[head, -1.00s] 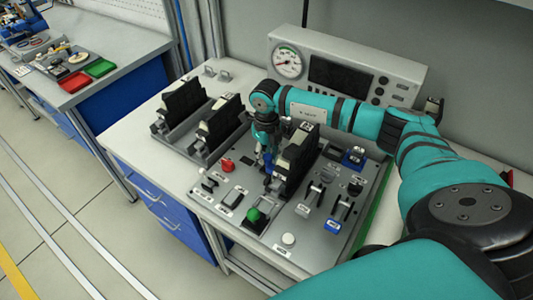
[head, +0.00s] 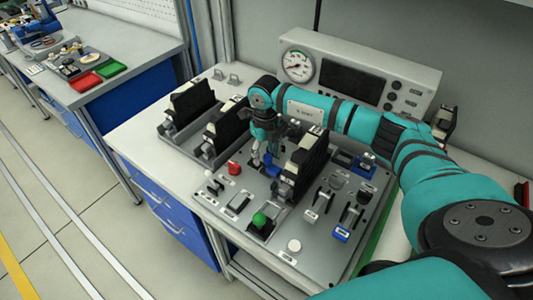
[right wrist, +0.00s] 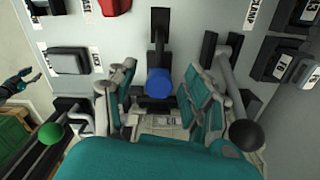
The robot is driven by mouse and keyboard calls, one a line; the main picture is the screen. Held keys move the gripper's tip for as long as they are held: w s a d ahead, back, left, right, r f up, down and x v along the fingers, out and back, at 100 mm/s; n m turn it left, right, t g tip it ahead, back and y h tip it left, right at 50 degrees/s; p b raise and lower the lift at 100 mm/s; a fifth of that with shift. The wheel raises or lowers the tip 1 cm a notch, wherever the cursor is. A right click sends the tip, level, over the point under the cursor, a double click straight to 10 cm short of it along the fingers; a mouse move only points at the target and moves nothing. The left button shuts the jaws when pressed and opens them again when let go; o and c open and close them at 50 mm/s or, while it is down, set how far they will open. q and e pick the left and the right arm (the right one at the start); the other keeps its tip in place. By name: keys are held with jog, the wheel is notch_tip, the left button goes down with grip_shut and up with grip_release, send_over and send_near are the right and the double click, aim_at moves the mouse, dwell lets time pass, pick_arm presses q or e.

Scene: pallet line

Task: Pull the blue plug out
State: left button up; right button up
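The blue plug (right wrist: 159,82) shows as a round blue cap between my right gripper's fingers in the right wrist view. In the head view, a blue part (head: 272,169) shows beside the fingertips, partly hidden by them. My right gripper (head: 267,157) points down at the panel. In the right wrist view its fingers (right wrist: 158,92) stand apart on both sides of the plug, with a gap on each side. How deep the plug sits cannot be told. A small teal and dark shape (right wrist: 22,82) at the left edge there looks like my left gripper; its opening is unclear.
The grey panel (head: 318,248) carries a red knob (head: 234,168), a green button (head: 259,220) and several levers. A tall black breaker block (head: 308,160) stands close right of my right gripper. Other black blocks (head: 190,102) stand to the left. A gauge box (head: 345,72) stands behind.

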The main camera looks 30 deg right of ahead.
jog(key=shift+s, duration=0.1)
notch_tip(320, 180, up, 12)
dwell(0.5)
dwell(0.7)
